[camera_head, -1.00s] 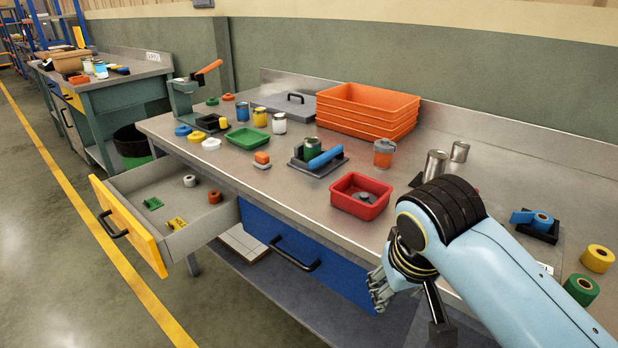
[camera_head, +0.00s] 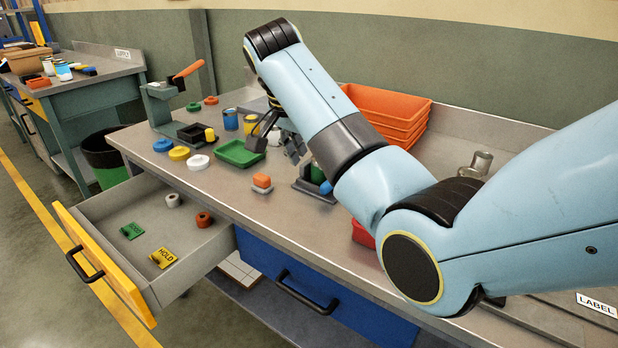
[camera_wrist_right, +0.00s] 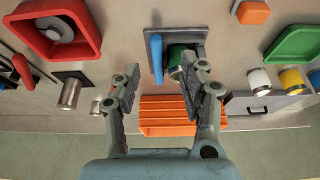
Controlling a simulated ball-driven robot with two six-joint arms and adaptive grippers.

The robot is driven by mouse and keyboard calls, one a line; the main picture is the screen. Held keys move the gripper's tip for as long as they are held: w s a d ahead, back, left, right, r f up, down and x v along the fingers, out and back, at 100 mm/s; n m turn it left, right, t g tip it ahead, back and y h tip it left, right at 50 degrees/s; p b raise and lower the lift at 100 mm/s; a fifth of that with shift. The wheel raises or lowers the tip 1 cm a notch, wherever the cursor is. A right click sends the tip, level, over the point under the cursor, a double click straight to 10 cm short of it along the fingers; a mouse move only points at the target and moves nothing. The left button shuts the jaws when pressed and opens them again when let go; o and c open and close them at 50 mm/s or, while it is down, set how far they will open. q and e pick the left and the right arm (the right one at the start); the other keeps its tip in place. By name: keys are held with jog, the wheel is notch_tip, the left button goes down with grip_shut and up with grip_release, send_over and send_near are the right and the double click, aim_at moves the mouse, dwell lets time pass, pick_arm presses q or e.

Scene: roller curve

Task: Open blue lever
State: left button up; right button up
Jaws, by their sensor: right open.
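The blue lever (camera_wrist_right: 156,58) shows in the right wrist view, on a grey base plate (camera_wrist_right: 190,38) beside a green cylinder (camera_wrist_right: 177,54). In the head view only a bit of the blue lever (camera_head: 326,188) shows at the plate (camera_head: 304,184), as my right arm hides most of it. My right gripper (camera_head: 277,143) is open above the bench, behind and left of the plate in the head view. In the right wrist view its fingers (camera_wrist_right: 161,72) are spread, with the lever and cylinder between and beyond them. Contact cannot be told. My left gripper is not in view.
A green tray (camera_head: 240,154) and an orange-topped block (camera_head: 262,182) sit left of the plate. Orange stacked bins (camera_head: 400,105) stand behind. A red tray (camera_head: 362,234) is partly hidden by my arm. The open drawer (camera_head: 200,250) juts out at the front left.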

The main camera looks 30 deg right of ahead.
aim_at(322, 188)
jog(key=x, duration=0.7)
jog(key=shift+s+d+f, duration=0.2)
jog(key=shift+f, duration=0.15)
jog(key=shift+x, duration=0.95)
jog(key=shift+d+f, duration=0.1)
jog(key=shift+f, duration=0.05)
jog(key=shift+s, duration=0.1)
jog(key=shift+c, duration=2)
grip_shut()
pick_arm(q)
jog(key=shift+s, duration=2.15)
